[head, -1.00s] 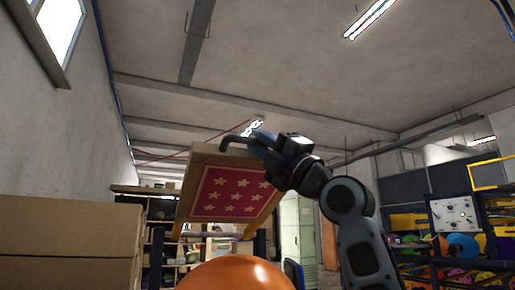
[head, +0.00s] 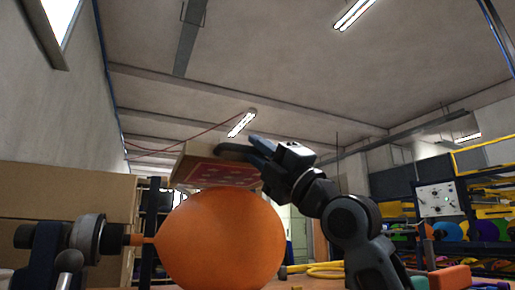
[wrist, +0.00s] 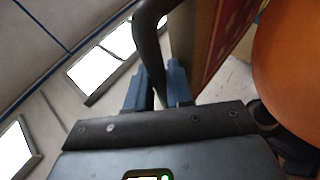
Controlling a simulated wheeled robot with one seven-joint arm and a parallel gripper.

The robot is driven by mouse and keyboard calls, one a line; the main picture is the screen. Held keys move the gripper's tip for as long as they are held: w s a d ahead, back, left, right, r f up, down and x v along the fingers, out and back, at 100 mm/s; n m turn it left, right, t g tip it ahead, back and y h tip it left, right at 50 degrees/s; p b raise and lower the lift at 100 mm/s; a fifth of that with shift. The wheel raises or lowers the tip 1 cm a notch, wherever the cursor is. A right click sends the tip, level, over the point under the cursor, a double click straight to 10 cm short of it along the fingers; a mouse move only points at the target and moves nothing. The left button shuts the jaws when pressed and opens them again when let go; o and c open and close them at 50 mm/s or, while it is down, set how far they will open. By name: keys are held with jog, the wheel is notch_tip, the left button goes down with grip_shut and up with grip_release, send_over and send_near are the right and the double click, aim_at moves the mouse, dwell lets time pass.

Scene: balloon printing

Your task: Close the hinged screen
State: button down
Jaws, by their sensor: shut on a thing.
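The hinged screen (head: 190,174) is a wooden frame with a red panel bearing pale star shapes. It is tilted over the orange balloon (head: 222,240), its red underside seen at a shallow angle. Its dark curved handle (head: 232,149) sticks out at the upper edge. My gripper (head: 258,147) is shut on this handle. In the wrist view, the blue fingers (wrist: 155,88) sit either side of the dark handle (wrist: 150,45), with the screen's frame (wrist: 193,40) beside it. The balloon shows at the right there. The screen's hinge is hidden.
A dark nozzle fixture (head: 90,240) meets the balloon's left end. Cardboard boxes (head: 60,205) stand at the left. A shelf with colourful items (head: 480,230) and a white control panel (head: 437,198) are at the right. A yellow hose (head: 325,268) lies right of the balloon.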

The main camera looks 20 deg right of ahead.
jog(key=shift+w+f+h+b, duration=0.15)
jog(key=shift+f+h+b, duration=0.2)
jog(key=shift+f, duration=0.8)
jog(key=c, duration=1.4)
grip_release()
jog(key=v, duration=0.7)
jog(key=shift+s+d+r, duration=0.15)
jog(key=shift+s+d, duration=0.05)
jog(key=shift+s, duration=0.25)
